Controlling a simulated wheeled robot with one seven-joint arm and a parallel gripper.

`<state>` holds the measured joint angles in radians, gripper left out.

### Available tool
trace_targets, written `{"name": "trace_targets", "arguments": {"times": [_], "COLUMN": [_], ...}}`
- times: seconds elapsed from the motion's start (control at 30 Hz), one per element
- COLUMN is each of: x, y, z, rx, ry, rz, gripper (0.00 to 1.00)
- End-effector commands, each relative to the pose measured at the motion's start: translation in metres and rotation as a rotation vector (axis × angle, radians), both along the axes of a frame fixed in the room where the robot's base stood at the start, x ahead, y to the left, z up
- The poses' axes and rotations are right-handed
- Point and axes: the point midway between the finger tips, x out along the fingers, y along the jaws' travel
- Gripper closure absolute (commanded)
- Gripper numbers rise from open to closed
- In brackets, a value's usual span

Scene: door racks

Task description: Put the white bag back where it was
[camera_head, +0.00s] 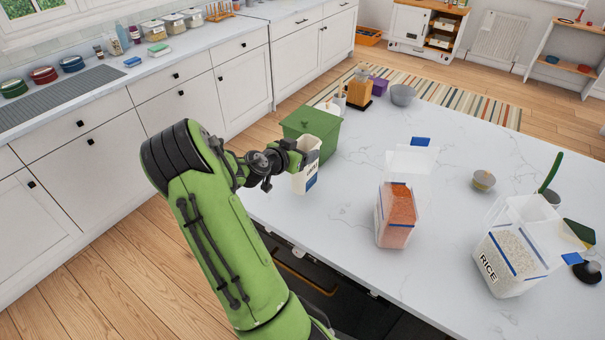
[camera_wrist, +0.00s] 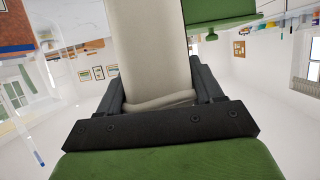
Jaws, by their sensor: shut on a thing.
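The white bag (camera_head: 305,178) is upright with a blue patch low on its side. My gripper (camera_head: 309,158) is shut on its upper part, near the left edge of the white island counter. In the wrist view the pale bag (camera_wrist: 158,45) fills the middle between the two dark fingers (camera_wrist: 160,92). The bag is right in front of a green box (camera_head: 322,128). I cannot tell whether its bottom touches the counter.
The island counter (camera_head: 345,230) also bears an open clear container of orange grains (camera_head: 397,218), an open container marked RICE (camera_head: 508,262), a small bowl (camera_head: 484,181) and a grey bowl (camera_head: 402,95). The counter between the bag and the orange container is clear.

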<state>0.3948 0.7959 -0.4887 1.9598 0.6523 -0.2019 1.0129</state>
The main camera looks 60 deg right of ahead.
Motion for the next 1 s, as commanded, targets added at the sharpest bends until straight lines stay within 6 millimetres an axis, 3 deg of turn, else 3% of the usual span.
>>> {"name": "trace_targets", "arguments": {"times": [0.23, 0.67, 0.7, 0.83, 1.0], "x": [-0.001, 0.0, 0.0, 0.0, 0.0], "y": [-0.001, 0.0, 0.0, 0.0, 0.0], "z": [-0.042, -0.049, -0.049, -0.049, -0.049], "rx": [-0.002, -0.003, -0.001, -0.001, -0.001], "ry": [0.004, -0.001, -0.001, -0.001, -0.001], "rz": [0.0, 0.001, 0.002, 0.002, 0.002], "gripper": [1.0, 1.0, 0.3, 0.1, 0.09]}}
